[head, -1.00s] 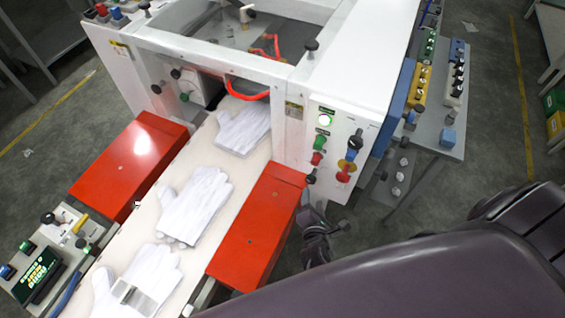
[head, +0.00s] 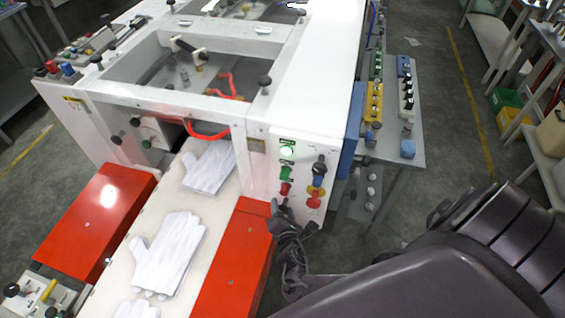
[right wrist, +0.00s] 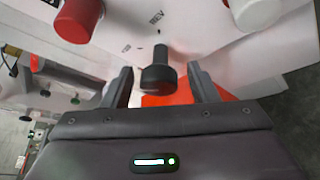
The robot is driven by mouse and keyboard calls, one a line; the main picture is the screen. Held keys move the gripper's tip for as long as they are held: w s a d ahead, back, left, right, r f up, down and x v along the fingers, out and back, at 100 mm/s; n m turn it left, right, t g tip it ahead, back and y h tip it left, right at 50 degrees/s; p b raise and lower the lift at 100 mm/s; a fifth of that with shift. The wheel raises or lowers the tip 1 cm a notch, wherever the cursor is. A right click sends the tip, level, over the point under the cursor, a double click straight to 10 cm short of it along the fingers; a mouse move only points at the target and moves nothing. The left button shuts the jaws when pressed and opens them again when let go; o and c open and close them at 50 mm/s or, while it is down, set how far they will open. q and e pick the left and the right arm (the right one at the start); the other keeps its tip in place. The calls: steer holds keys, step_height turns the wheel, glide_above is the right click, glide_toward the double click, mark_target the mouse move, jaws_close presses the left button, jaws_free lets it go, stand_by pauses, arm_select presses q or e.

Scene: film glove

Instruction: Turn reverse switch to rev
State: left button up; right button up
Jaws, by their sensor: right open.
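The reverse switch is a black knob (right wrist: 158,78) on the white panel, close in the right wrist view, with the printed label "REV" (right wrist: 156,18) above it. My right gripper (right wrist: 160,88) is open, with one finger on each side of the knob and visible gaps between. In the head view my right gripper (head: 287,222) is at the lower end of the control panel (head: 303,160), where it hides the switch. I cannot tell the knob's exact setting. My left gripper is not in view.
A red knob (right wrist: 78,18) and a white knob (right wrist: 255,12) flank the switch in the right wrist view. White gloves (head: 168,252) lie on the conveyor beside a red cover (head: 232,262). A grey side table (head: 400,140) stands right of the machine.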

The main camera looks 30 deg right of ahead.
steer(key=c, duration=1)
steer(key=shift+o, duration=0.2)
steer(key=shift+f+m+t+b, duration=0.2)
steer(key=shift+m+t+b, duration=0.3)
steer(key=shift+m+b, duration=0.45)
steer(key=m+t+h+b, duration=0.1)
steer(key=m+b, duration=0.3)
steer(key=b, duration=0.1)
steer(key=m+t+h+b, duration=0.1)
steer(key=m+t+b, duration=0.1)
steer(key=m+b, duration=0.3)
steer(key=m+t+h+b, duration=0.1)
steer(key=m+h+b, duration=0.1)
steer(key=m+b, duration=0.2)
steer(key=shift+t+b, duration=0.3)
steer(key=shift+b, duration=0.65)
steer(key=shift+r+m+h+b, duration=0.15)
steer(key=shift+m+h+b, duration=0.35)
steer(key=shift+m, duration=0.3)
steer(key=shift+r+m+h+b, duration=0.15)
steer(key=shift+m+h+b, duration=0.3)
steer(key=shift+m, duration=0.3)
steer(key=o, duration=1)
steer(key=shift+c, duration=0.2)
